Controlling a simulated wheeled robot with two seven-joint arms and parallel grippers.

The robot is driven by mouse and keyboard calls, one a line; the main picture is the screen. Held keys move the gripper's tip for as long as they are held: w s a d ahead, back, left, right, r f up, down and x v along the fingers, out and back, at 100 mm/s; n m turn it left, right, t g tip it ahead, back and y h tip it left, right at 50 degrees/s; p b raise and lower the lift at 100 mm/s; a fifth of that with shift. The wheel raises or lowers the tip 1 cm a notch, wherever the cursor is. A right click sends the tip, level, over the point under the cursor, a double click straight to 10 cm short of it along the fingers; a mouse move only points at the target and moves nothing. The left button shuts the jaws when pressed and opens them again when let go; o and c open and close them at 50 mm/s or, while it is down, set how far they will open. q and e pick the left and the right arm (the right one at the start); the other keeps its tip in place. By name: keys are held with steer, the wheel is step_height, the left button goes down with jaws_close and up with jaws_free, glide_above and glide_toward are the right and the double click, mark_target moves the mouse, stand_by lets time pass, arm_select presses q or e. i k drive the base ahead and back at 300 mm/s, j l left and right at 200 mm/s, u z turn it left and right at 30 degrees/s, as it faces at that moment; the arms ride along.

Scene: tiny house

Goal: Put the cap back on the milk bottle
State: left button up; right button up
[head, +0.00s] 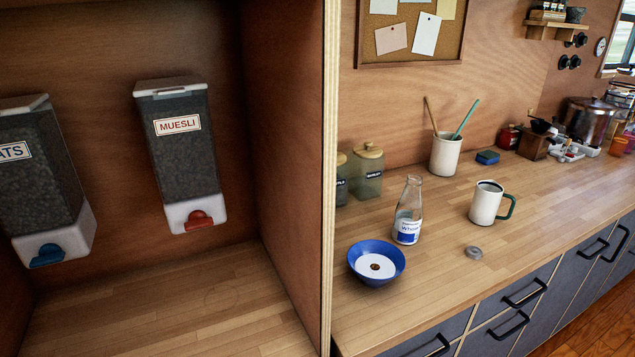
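A clear glass milk bottle (409,211) with a blue and white label stands upright on the wooden counter in the head view. Its neck is narrow and no cap shows on its top. A small round grey cap (473,253) lies flat on the counter to the right of the bottle and nearer the front edge. Neither my left nor my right gripper is in the head view.
A blue bowl (357,275) with white contents stands left of the bottle, close to it. A white mug (485,204) with a green handle stands to the right. Jars (367,177) stand behind. A partition (329,150) bounds the counter at left.

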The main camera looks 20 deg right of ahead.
mark_target(407, 216)
steer(key=z, duration=1.6)
steer(key=i+l+u, duration=0.15)
steer(key=l, duration=0.2)
steer(key=i+l+u, duration=0.1)
steer(key=l, duration=0.25)
steer(key=i+l+u, duration=0.15)
steer(key=l, duration=0.25)
steer(key=i+l+u, duration=0.1)
steer(key=l, duration=0.3)
steer(key=i+l+u, duration=0.15)
steer(key=l, duration=0.25)
steer(key=i, duration=0.1)
